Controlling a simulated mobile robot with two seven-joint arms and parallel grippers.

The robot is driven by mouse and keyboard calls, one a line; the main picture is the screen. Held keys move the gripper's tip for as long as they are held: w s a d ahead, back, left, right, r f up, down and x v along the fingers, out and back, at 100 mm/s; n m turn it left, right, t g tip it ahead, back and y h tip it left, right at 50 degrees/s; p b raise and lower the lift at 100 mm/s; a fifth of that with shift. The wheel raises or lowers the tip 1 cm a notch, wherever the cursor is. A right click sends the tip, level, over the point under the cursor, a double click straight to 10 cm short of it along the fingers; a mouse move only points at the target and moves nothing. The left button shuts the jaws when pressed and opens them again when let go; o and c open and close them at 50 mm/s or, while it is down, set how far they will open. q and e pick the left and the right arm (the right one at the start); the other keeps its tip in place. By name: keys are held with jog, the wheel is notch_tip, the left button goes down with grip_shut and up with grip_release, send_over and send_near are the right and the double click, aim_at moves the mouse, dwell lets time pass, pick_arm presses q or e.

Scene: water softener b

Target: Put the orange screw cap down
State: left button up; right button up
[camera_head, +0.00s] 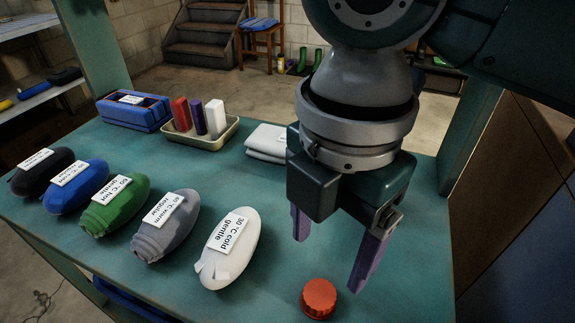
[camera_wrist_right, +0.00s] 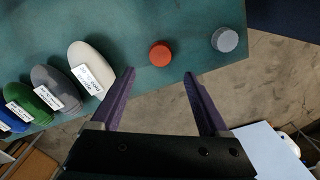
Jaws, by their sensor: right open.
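The orange screw cap (camera_head: 319,298) rests on the green table near its front edge, below my right gripper. In the right wrist view the cap (camera_wrist_right: 160,55) lies beyond and between the two purple fingertips, apart from both. My right gripper (camera_head: 329,256) is open and empty above the table; its fingers also show in the right wrist view (camera_wrist_right: 160,75). My left gripper is in neither view.
Several labelled bundles (camera_head: 230,248) line the table's left and front. A grey round lid (camera_wrist_right: 225,39) lies right of the cap in the wrist view.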

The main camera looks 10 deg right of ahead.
jog(key=s+a+m+t+y, duration=0.1)
jog(key=s+a+m+y, duration=0.35)
jog(key=m, duration=0.35)
jog(key=s+d+m+t+h, duration=0.1)
jog(key=s+d+m+h, duration=0.1)
jog(key=s+d+m, duration=0.2)
jog(key=s+d+f+m+t+h, duration=0.1)
jog(key=s+d+m+h, duration=0.1)
jog(key=d+m, duration=0.7)
jog(key=shift+s+d+f+m+t, duration=0.3)
jog(key=shift+s+d, duration=0.15)
jog(key=shift+s, duration=0.45)
